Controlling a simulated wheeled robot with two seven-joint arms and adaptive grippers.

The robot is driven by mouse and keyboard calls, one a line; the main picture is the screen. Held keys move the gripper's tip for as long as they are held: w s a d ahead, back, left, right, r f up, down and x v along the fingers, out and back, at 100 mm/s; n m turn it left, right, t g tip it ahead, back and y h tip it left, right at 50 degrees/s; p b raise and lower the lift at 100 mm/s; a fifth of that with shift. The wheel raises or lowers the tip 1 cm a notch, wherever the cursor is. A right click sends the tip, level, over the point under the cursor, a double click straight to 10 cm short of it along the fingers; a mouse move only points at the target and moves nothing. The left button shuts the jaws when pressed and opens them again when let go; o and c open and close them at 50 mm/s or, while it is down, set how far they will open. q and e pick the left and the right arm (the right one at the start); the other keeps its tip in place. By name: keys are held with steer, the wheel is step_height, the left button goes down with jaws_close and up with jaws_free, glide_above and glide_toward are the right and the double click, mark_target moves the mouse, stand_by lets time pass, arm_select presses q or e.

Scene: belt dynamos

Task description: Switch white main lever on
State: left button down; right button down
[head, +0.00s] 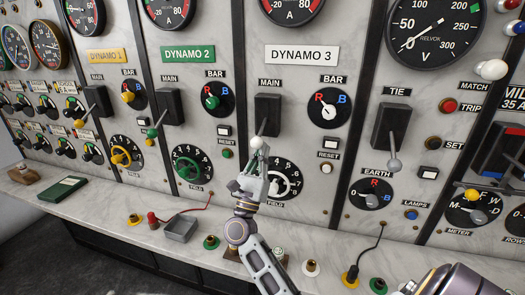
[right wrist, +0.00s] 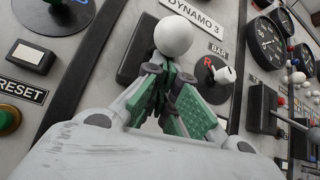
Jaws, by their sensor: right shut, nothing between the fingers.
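The white main lever ends in a white ball knob (head: 256,142) and hangs down from a black switch box (head: 268,108) under the DYNAMO 3 label. The knob also shows large in the right wrist view (right wrist: 173,36). My right gripper (head: 255,158) is shut and empty, with its fingertips just below the knob. In the right wrist view its green-padded fingers (right wrist: 160,80) come together right under the ball; I cannot tell whether they touch it. The lever's stem is mostly hidden behind the knob there. My left gripper is not in view.
The DYNAMO 3 field wheel (head: 280,180) is partly behind my right gripper. The grey tie lever (head: 393,145) is to the right, and the green-knobbed DYNAMO 2 main lever (head: 153,132) is to the left. A grey tray (head: 181,229) and several coloured terminals stand on the marble ledge.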

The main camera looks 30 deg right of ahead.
mark_target(257, 146)
steer(key=shift+s+a+r, duration=0.25)
steer(key=shift+r, duration=0.2)
steer(key=shift+s+a+r, duration=0.2)
steer(key=shift+a+r, duration=0.05)
steer(key=shift+r, duration=0.2)
steer(key=r, duration=0.2)
steer(key=s+a+r, duration=0.1)
steer(key=shift+a+r+y, duration=0.15)
steer(key=shift+r+y, duration=0.1)
steer(key=shift+y, duration=0.15)
steer(key=shift+f, duration=0.15)
